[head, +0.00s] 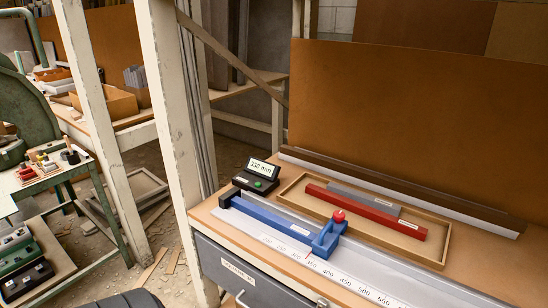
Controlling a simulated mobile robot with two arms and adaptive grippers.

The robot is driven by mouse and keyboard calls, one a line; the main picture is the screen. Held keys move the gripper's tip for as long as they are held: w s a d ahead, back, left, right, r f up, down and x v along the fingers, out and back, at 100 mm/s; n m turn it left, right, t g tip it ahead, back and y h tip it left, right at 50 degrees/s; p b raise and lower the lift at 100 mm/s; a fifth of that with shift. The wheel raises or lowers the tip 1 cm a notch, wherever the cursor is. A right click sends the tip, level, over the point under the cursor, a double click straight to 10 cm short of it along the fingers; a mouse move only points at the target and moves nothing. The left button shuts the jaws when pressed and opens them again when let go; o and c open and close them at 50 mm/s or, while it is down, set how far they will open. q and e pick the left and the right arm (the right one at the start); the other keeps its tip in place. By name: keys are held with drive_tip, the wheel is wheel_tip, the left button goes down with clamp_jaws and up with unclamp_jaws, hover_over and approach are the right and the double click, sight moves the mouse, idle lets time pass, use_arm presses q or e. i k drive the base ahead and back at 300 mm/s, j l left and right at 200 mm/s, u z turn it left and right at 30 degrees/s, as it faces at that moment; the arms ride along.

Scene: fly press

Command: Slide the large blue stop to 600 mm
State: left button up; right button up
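The large blue stop (324,242) sits on the pale metal rail on the bench, at the right end of a long blue bar (272,219). A red knob (338,215) is at the back of the stop. The white scale (350,277) runs along the front of the rail, its numbers rising to the right. A thin red line beside the stop lies near the 350 label. The small black readout (257,174) at the bar's left end seems to read 330 mm; its digits are small. The 600 mark cannot be made out. Neither gripper is in view.
A shallow wooden tray (440,252) behind the rail holds a red bar (366,211) and a grey bar (365,201). A tall brown board (420,120) stands behind. A grey drawer (240,273) is below. White posts (165,95) stand left. The rail right of the stop is clear.

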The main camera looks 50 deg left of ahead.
sight(323, 245)
drive_tip(key=u, duration=1.65)
drive_tip(key=k+l, duration=0.1)
drive_tip(key=l, duration=0.2)
drive_tip(key=k+l, duration=0.15)
drive_tip(key=l, duration=0.15)
drive_tip(key=k+l, duration=0.1)
drive_tip(key=l, duration=0.2)
